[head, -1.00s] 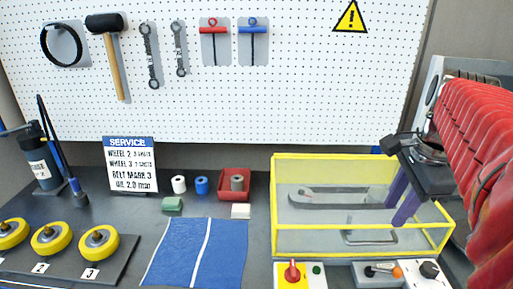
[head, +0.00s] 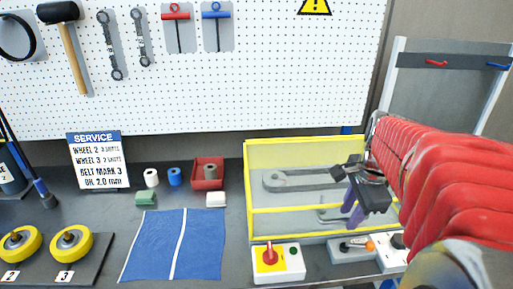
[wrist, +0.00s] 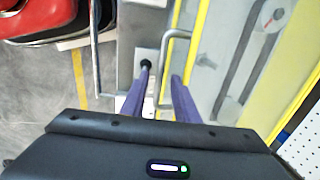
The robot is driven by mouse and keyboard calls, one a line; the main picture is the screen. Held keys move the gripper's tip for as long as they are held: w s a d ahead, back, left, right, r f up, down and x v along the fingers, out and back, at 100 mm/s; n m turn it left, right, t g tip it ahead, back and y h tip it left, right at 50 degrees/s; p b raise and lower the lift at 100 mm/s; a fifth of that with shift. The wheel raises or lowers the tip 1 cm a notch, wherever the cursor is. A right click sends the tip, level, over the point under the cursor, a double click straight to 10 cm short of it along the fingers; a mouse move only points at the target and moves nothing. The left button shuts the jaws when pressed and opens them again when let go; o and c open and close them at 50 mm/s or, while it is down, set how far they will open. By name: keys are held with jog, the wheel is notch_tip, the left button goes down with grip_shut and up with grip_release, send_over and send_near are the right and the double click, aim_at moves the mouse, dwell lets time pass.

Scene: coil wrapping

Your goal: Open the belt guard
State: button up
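The belt guard (head: 249,190) is a clear box with yellow edges on the bench, right of centre in the head view. It looks closed over a grey belt (head: 300,180). Its grey bar handle (head: 327,217) is on the near side, partly hidden by my gripper. My gripper (head: 350,214) has purple fingers pointing down at the handle. In the wrist view the fingers (wrist: 161,76) are apart, and the handle's bar (wrist: 163,58) shows in the gap between them. I cannot tell whether they touch it.
A red-knobbed switch box (head: 279,262) and a lever panel (head: 352,249) stand in front of the guard. A blue cloth (head: 200,245), small rolls and a red bin (head: 208,184) lie to the left. Yellow wheels (head: 71,243) sit at the far left.

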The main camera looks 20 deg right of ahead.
grip_shut()
dwell(0.7)
